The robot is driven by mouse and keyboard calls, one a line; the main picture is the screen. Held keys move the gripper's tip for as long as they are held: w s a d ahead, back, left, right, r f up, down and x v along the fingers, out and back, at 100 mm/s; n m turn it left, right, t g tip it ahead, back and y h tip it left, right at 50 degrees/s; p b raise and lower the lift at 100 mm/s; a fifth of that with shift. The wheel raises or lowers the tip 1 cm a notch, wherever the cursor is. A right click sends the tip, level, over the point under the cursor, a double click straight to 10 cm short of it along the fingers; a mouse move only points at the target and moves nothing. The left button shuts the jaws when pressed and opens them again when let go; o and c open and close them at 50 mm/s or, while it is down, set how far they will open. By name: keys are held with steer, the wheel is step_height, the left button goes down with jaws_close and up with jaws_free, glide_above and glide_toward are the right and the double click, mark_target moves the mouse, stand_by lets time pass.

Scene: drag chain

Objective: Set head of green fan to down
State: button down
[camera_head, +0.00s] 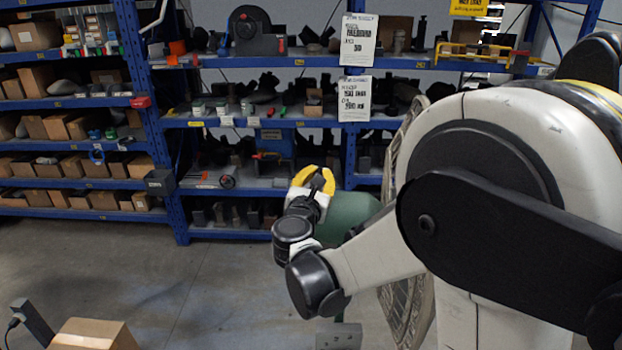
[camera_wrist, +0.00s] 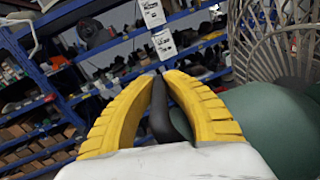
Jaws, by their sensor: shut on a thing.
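The green fan shows in the head view with its rounded green motor housing (camera_head: 347,216) left of its pale wire cage (camera_head: 408,290). The cage is seen nearly edge-on and stands close to upright, partly hidden behind my arm. In the wrist view the green housing (camera_wrist: 278,125) lies right of my gripper, with the cage (camera_wrist: 270,40) above it. My gripper (camera_head: 318,176), with yellow fingers, is beside the housing. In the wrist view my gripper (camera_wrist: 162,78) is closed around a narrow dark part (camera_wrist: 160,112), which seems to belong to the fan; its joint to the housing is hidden.
Blue shelves (camera_head: 290,124) full of boxes and dark parts stand behind the fan. A cardboard box (camera_head: 92,334) is at the lower left. A grey box (camera_head: 338,335) is low near the fan's base.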

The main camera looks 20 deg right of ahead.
steer(key=d+m, duration=0.1)
steer(key=s+d+r+m, duration=0.1)
steer(key=s+d+m, duration=0.1)
steer(key=d, duration=0.1)
steer(key=shift+s+r, duration=0.1)
steer(key=shift+r, duration=0.25)
steer(key=shift+s+d+r, duration=0.15)
steer(key=shift+s+d, duration=0.25)
steer(key=shift+d, duration=0.35)
steer(key=c, duration=1.4)
jaws_free()
steer(key=v, duration=1.2)
